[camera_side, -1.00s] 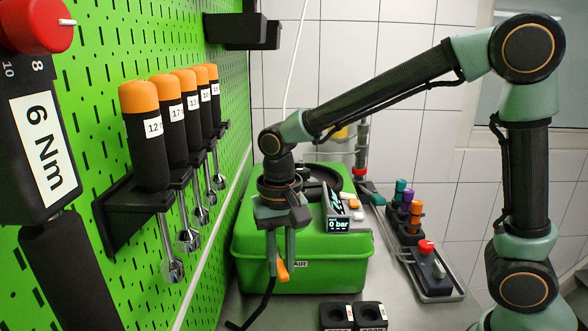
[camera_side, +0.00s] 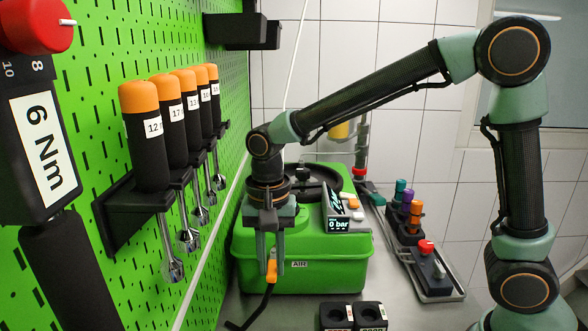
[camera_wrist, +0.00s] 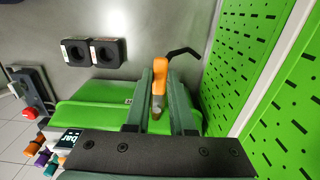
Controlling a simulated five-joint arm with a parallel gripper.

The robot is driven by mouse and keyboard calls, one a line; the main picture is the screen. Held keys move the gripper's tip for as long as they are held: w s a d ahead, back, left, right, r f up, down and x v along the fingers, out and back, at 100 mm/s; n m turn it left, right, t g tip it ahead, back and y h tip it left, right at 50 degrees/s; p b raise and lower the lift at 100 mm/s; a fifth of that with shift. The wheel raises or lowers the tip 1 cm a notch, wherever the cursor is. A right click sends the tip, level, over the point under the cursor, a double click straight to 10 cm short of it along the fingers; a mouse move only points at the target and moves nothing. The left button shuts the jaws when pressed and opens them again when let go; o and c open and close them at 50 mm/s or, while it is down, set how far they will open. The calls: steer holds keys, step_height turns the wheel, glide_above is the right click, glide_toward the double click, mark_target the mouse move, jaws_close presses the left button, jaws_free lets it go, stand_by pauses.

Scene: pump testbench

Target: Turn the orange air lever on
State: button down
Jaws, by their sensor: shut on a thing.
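The orange air lever (camera_side: 271,271) is on the front of the green pump box (camera_side: 330,275), left of the AIR label. A black hose runs down from it. My gripper (camera_side: 271,262) points down in front of the box and is shut on the lever. In the wrist view the orange lever (camera_wrist: 160,76) stands between the two fingers of my gripper (camera_wrist: 160,90). The display (camera_side: 340,224) on the box reads 0 bar. The lever's far end is partly hidden by the fingers in the side view.
Two black holders (camera_side: 352,317) stand on the bench in front of the box.

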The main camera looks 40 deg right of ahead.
mark_target(271, 269)
steer(key=shift+r, duration=0.1)
steer(key=c, duration=0.8)
jaws_free()
steer(key=shift+o, duration=0.2)
step_height(271, 269, up, 12)
steer(key=s+d+f+n+t, duration=0.2)
steer(key=s+d+n, duration=0.2)
steer(key=d, duration=0.2)
steer(key=s+d+f+n+t, duration=0.2)
steer(key=s+d+n+t, duration=0.1)
steer(key=d+n, duration=0.2)
steer(key=shift+s+d+t, duration=0.3)
steer(key=shift+s+d, duration=0.1)
steer(key=shift+d, duration=0.75)
